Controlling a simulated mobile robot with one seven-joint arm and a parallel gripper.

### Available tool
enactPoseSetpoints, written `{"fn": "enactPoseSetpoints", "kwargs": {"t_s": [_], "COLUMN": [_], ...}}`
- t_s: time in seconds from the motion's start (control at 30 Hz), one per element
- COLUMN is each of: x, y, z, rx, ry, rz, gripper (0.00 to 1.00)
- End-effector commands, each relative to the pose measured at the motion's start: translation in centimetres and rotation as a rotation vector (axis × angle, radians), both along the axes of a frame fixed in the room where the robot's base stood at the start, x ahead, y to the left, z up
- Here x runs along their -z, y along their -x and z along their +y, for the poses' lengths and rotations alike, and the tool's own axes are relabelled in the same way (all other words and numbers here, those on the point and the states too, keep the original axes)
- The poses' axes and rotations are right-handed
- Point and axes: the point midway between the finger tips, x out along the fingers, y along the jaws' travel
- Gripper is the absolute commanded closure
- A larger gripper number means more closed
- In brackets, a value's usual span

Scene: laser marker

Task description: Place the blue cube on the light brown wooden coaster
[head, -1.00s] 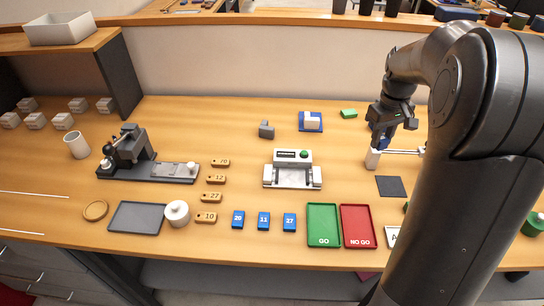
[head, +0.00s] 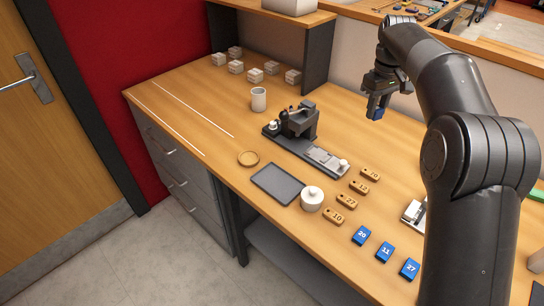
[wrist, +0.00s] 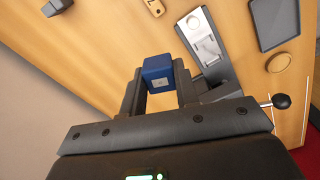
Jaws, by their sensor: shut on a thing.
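My gripper (head: 377,102) is shut on the blue cube (wrist: 157,72), which sits between the two fingertips in the wrist view. In the head view the cube (head: 376,113) hangs below my gripper, held up above the table behind the marking machine. The light brown wooden coaster (head: 248,158) is round and lies empty on the table, left of the dark grey tray. My gripper is well apart from it, up and to the right. The coaster also shows at the wrist view's right side (wrist: 279,62).
The dark marking machine (head: 300,125) stands between the coaster and my gripper. Numbered wooden tags (head: 347,201) and blue tags (head: 385,251) lie to the right.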

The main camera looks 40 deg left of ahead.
Motion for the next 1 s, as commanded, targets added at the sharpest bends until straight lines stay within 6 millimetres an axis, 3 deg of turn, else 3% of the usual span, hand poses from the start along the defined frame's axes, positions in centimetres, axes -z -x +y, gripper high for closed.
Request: {"fn": "enactPoseSetpoints", "kwargs": {"t_s": [0.03, 0.2, 0.3, 0.5, 0.67, 0.8, 1.0], "x": [0.0, 0.0, 0.0, 0.8, 2.4, 5.8, 8.5], "y": [1.3, 6.0, 9.2, 15.6, 19.7, 21.3, 22.6], "z": [2.9, 10.9, 15.2, 21.9, 25.8, 27.3, 28.5], "rx": [-0.041, -0.163, -0.232, -0.343, -0.393, -0.384, -0.377], "ry": [-0.002, -0.007, -0.009, -0.012, -0.013, -0.010, -0.011], "rz": [0.001, 0.006, 0.010, 0.016, 0.015, 0.018, 0.015], "gripper": [0.93, 0.93, 0.93, 0.93, 0.93, 0.93, 0.93]}}
